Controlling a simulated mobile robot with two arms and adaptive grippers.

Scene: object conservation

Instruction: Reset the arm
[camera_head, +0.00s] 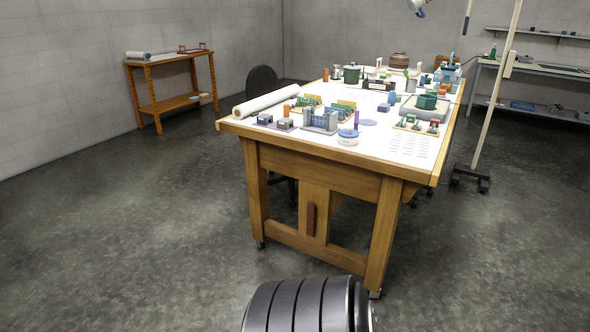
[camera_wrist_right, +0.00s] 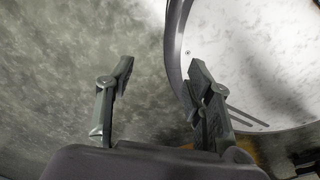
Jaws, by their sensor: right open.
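My right gripper (camera_wrist_right: 160,67) shows in the right wrist view with its two fingers spread apart. It is open, and nothing is between the fingers. Grey mottled floor (camera_wrist_right: 70,70) lies beyond the fingers, apart from them. In the head view, a dark ribbed part of my own arm shows at the bottom centre. Neither gripper shows in the head view, and my left gripper is in no view.
A wooden worktable (camera_head: 315,170) stands ahead, its top crowded with small tools, pots and a white roll (camera_head: 266,101). A low wooden shelf table (camera_head: 170,85) stands at the back left wall. A pole stand (camera_head: 497,85) is at right. Floor at left is clear.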

